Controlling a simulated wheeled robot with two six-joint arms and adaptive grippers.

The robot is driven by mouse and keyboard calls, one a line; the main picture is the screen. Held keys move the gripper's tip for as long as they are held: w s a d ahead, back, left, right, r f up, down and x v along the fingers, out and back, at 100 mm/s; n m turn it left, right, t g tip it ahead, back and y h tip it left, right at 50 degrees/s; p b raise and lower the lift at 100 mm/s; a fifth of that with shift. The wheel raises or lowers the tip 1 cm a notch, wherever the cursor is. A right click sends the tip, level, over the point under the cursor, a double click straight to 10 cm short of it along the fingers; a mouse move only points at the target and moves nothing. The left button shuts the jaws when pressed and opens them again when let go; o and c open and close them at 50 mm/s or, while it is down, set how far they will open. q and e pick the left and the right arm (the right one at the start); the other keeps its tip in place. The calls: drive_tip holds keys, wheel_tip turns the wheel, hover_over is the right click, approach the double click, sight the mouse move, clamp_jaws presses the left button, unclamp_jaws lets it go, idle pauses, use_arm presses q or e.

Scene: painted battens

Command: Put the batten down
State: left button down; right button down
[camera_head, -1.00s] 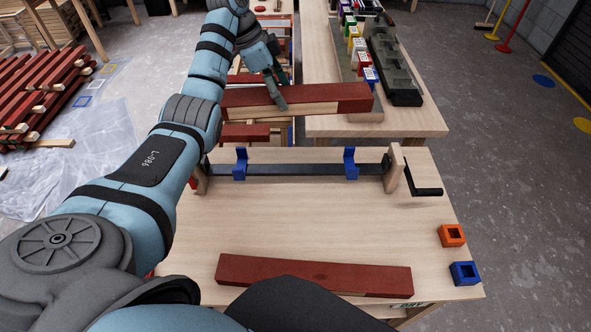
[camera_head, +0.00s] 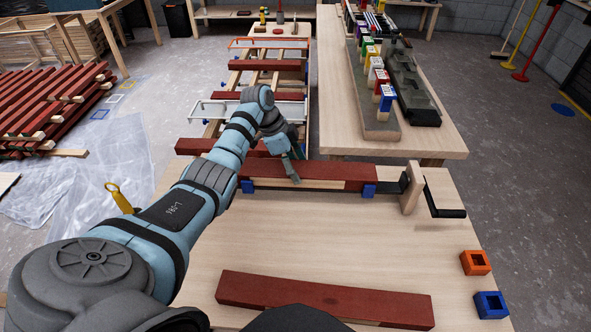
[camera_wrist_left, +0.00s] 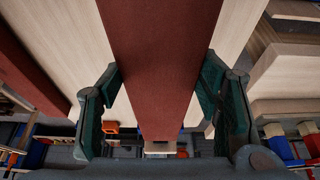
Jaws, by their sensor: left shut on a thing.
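The red-painted batten (camera_head: 340,171) lies level over the bench stand, its pale unpainted side facing me. My left gripper (camera_head: 289,168) is shut on it near its middle. In the left wrist view the batten (camera_wrist_left: 160,45) runs between the two fingers of my left gripper (camera_wrist_left: 162,90). The blue supports (camera_head: 248,187) and (camera_head: 368,190) are at the batten's two ends. The batten appears to sit in or just over them; I cannot tell whether they bear its weight. My right gripper is not in view.
Another red batten (camera_head: 325,299) lies at the bench's near edge. An orange block (camera_head: 475,262) and a blue block (camera_head: 491,305) sit at the right. The stand has a crank handle (camera_head: 445,212). The middle of the bench (camera_head: 330,240) is clear.

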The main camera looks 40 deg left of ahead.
use_arm(q)
drive_tip(key=shift+f, duration=0.4)
drive_tip(key=c, duration=0.5)
unclamp_jaws()
drive_tip(key=shift+r, duration=0.1)
drive_tip(key=p+v, duration=0.1)
drive_tip(key=v, duration=1.1)
drive_tip(key=shift+p, duration=0.3)
